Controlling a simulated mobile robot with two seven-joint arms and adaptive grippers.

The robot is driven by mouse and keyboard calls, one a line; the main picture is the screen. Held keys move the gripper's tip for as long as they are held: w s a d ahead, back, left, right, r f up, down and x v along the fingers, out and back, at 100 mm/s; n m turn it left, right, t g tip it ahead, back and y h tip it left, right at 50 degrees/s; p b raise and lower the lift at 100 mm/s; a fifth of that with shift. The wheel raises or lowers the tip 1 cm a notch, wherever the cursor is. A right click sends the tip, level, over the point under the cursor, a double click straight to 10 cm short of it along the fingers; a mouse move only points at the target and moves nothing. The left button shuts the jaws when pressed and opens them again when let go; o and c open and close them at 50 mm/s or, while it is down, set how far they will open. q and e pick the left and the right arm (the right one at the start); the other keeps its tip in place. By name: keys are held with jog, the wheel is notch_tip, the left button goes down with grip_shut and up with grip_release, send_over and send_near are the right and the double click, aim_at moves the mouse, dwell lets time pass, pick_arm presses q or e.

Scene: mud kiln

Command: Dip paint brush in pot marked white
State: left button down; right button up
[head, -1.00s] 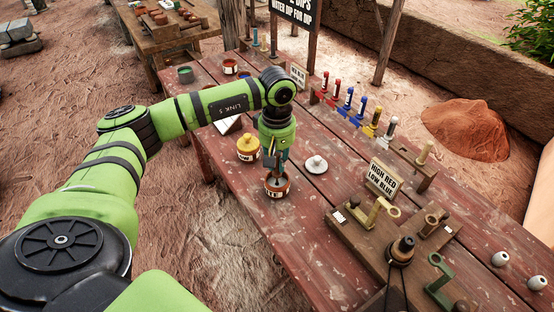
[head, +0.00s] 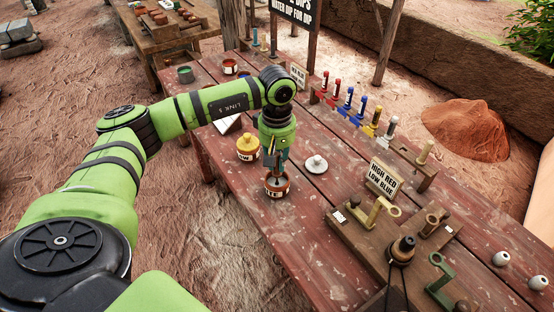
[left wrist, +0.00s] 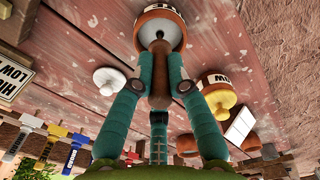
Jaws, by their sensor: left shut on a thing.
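A brown-orange pot (head: 277,190) with a pale label, only partly readable and ending in "TE", stands on the red table, open, with white inside. My left gripper (head: 272,158) is directly above it, pointing down. My right gripper is not in view.
A white knobbed lid (head: 315,164) lies right of the pot. A yellow-lidded pot (head: 248,146) stands close on the left. A sign (head: 384,178) and a wooden fixture (head: 372,246) occupy the right. Table in front of the pot is clear.

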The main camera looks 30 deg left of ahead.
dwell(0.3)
pick_arm(q)
jog(key=shift+r+p, duration=2)
jog(key=shift+r, duration=1.5)
